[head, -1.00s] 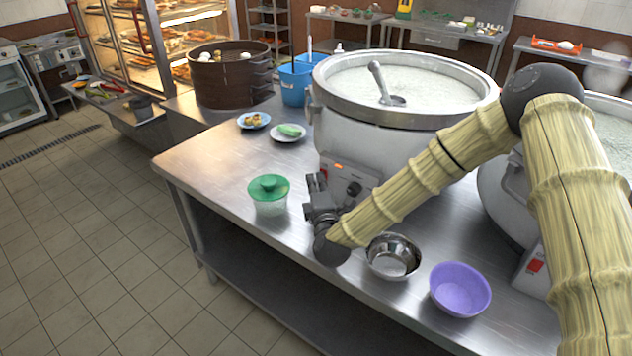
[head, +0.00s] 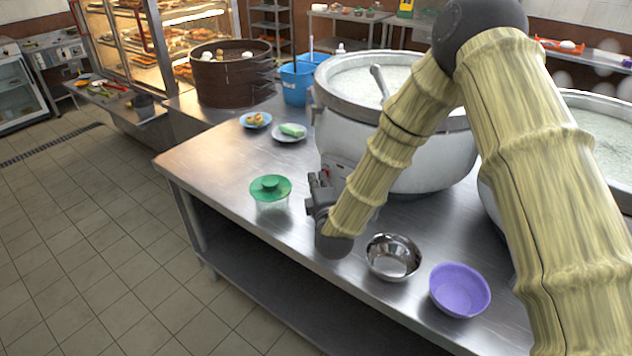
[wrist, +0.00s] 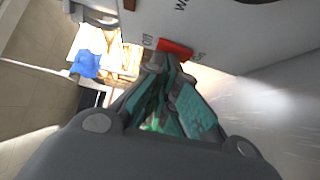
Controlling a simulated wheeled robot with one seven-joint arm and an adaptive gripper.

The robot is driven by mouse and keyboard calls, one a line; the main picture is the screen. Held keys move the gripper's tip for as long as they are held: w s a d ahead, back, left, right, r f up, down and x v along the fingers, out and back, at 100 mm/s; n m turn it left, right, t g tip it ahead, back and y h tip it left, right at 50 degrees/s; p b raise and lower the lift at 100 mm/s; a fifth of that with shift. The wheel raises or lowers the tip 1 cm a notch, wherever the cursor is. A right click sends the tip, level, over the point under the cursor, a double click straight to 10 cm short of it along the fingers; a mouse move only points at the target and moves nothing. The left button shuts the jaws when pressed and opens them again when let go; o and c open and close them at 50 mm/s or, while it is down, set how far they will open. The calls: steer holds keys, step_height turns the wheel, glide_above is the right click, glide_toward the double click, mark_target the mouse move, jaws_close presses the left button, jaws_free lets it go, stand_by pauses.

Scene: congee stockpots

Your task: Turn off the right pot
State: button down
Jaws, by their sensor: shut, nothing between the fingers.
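The right pot (head: 612,135) is a large pale metal stockpot of white congee at the right edge. My arm hides much of it, including its control box in the head view. The left pot (head: 425,160) stands beside it, with a ladle in it. My gripper (head: 320,180) is at the front of the left pot's control box (head: 338,166), not at the right pot. In the wrist view my gripper (wrist: 165,65) is shut and empty, its tips close to a red switch (wrist: 175,48) on a grey lettered panel. I cannot tell whether they touch.
On the steel table (head: 215,160), a green-lidded tub (head: 270,188) stands just left of my gripper. A steel bowl (head: 393,257) and a purple bowl (head: 460,290) stand near the front edge. Two small plates, a blue bucket (head: 297,80) and a brown steamer (head: 232,72) are farther back.

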steer(key=s+r+b, duration=0.1)
steer(key=s, duration=1.2)
steer(key=shift+a+r, duration=0.2)
steer(key=shift+a, duration=0.15)
